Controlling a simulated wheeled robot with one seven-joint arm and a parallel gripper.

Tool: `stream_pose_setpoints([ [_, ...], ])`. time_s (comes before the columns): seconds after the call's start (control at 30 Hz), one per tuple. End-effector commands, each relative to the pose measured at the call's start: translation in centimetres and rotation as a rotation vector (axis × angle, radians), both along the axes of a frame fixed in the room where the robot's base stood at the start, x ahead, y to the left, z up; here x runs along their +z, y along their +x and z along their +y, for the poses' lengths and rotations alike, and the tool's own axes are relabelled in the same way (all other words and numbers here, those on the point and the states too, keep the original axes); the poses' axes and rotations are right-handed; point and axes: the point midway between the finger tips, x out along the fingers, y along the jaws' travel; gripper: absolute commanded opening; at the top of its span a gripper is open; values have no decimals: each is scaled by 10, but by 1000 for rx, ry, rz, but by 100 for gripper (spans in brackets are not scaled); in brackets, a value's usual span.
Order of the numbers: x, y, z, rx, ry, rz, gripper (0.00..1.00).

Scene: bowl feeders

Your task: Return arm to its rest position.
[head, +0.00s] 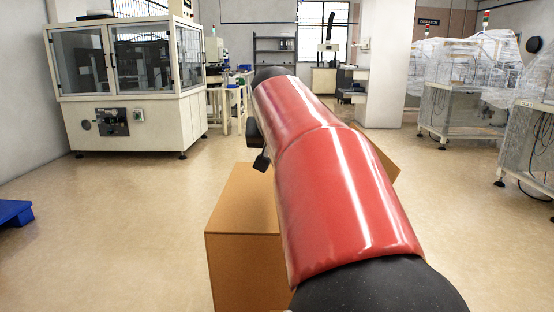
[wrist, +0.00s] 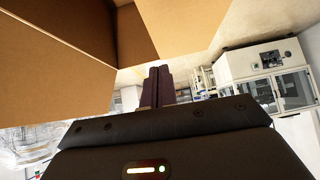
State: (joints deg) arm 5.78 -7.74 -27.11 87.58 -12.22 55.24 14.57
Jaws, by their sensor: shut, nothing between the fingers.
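My red arm reaches forward through the middle of the head view. My gripper (wrist: 158,86) shows in the wrist view with its two dark fingers together and nothing between them. In the head view most of the gripper is hidden behind the arm; a small dark part (head: 261,161) sticks out at the arm's left side, above the cardboard box (head: 235,250). The wrist view is upside down, and the box's open flaps and walls (wrist: 50,80) fill its upper left. The fingers appear apart from the cardboard.
A white machine cabinet (head: 140,120) with glass doors stands at the left. A blue pallet (head: 14,213) lies at the left edge. Plastic-wrapped machines (head: 465,90) stand at the right. The beige floor (head: 120,230) is clear left of the box.

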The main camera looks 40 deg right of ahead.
Motion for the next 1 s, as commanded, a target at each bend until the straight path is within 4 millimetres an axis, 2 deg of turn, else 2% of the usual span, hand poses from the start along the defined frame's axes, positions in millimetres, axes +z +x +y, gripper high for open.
stream_pose_setpoints([
  [0.1, 18, -11, 11, 1, -2, -4, 0],
  [0.23, 28, -19, 19, 0, -1, -1, 0],
  [0.67, 31, -24, 28, 14, 5, 2, 0],
  [0.77, 20, -25, 52, 82, 28, 19, 0],
  [0.83, 4, -29, 83, 168, 53, 41, 0],
  [0.93, -26, -43, 142, 326, 87, 85, 0],
  [1.0, -51, -59, 184, 438, 101, 121, 0],
])
